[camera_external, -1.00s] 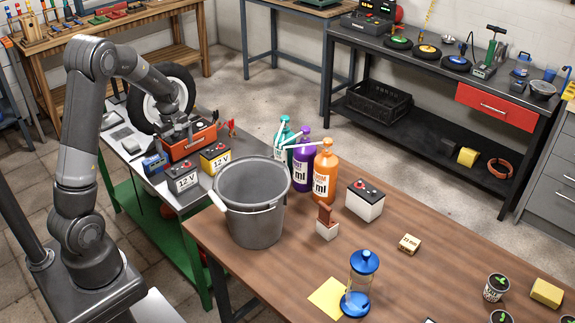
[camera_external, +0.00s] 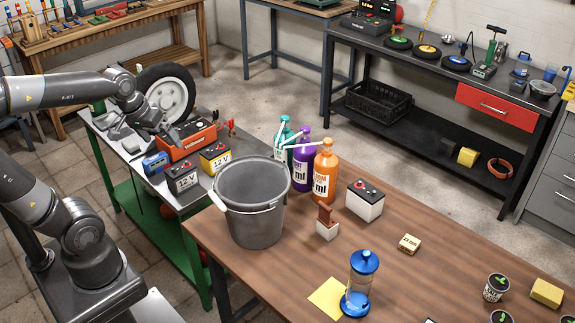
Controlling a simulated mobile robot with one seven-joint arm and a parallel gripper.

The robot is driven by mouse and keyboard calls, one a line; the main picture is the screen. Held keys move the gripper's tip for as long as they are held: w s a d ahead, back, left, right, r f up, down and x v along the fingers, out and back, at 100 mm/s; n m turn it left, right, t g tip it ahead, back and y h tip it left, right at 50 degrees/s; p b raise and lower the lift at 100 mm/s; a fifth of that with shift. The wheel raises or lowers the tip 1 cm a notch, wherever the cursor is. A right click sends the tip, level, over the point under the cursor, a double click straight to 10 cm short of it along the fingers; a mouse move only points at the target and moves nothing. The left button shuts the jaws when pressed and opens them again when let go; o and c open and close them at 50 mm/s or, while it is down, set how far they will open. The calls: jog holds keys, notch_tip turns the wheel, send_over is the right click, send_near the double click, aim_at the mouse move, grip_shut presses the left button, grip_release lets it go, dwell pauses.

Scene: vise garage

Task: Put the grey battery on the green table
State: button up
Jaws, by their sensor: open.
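A battery with a dark top and a grey front marked 12 V (camera_external: 183,179) stands upright on the green-framed table (camera_external: 180,228), near its front edge. A second battery with a yellow front (camera_external: 215,158) stands just right of it. A third, pale-sided battery with a dark top (camera_external: 365,201) stands on the brown table (camera_external: 420,265). My gripper (camera_external: 154,127) is open over the green table, left of and behind the red-orange charger. Its fingertips are small and partly hard to make out. I see nothing held in it.
The red-orange charger (camera_external: 188,141) and a blue meter (camera_external: 156,163) crowd the green table, with a wheel (camera_external: 167,92) behind.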

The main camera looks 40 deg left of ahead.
jog(key=s+d+r+m+t, duration=0.1)
jog(key=s+d+m, duration=0.2)
jog(key=s, duration=0.3)
jog(key=shift+m, duration=0.5)
